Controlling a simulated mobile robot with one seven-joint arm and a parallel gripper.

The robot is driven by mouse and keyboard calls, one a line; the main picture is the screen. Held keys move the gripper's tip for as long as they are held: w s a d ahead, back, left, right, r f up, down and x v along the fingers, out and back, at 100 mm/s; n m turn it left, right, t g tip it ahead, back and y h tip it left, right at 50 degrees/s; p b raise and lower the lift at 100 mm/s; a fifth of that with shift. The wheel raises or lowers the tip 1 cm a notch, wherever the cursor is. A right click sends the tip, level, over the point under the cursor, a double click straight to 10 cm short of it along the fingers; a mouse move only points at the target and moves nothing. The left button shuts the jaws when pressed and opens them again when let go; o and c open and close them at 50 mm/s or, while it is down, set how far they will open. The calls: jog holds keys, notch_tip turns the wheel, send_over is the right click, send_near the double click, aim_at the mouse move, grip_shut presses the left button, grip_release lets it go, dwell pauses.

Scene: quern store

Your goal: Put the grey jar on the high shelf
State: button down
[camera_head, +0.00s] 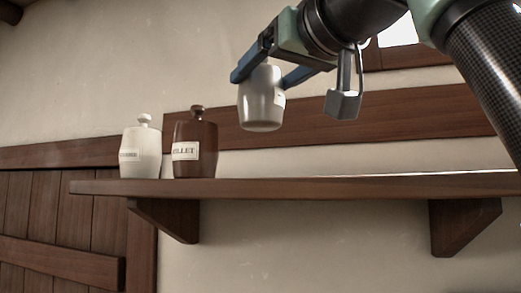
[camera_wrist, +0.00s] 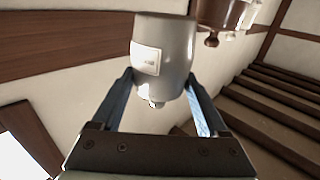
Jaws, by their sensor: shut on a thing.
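The grey jar (camera_head: 262,105), pale and glossy, hangs upright in my gripper (camera_head: 270,74), its base above the high shelf (camera_head: 330,187) with a gap of bare wall between in the head view. My gripper's blue fingers are shut on its upper part, and its lid is mostly hidden there. In the wrist view the jar (camera_wrist: 176,50) appears inverted between the fingers (camera_wrist: 160,90), with a pale label on its side and its knob towards the palm. The shelf is a dark wooden board on two brackets.
A wooden rail (camera_head: 390,115) runs along the wall. A plank door (camera_head: 60,225) is lower left.

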aim_at(269, 124)
notch_tip(269, 124, down, 2)
jog(key=shift+s+d, duration=0.15)
jog(key=shift+w+f, duration=0.2)
jog(key=shift+f, duration=0.35)
notch_tip(269, 124, down, 4)
jog(key=shift+s+r+p, duration=0.1)
jog(key=shift+r+p, duration=0.15)
jog(key=shift+p, duration=0.2)
jog(key=shift+f, duration=0.1)
jog(key=shift+a+f, duration=0.1)
jog(key=shift+a, duration=0.1)
jog(key=shift+c, duration=1.7)
grip_release()
jog(key=shift+f, duration=0.15)
jog(key=o, duration=0.3)
jog(key=shift+o, duration=0.2)
jog(key=shift+r, duration=0.25)
jog(key=shift+f, duration=0.1)
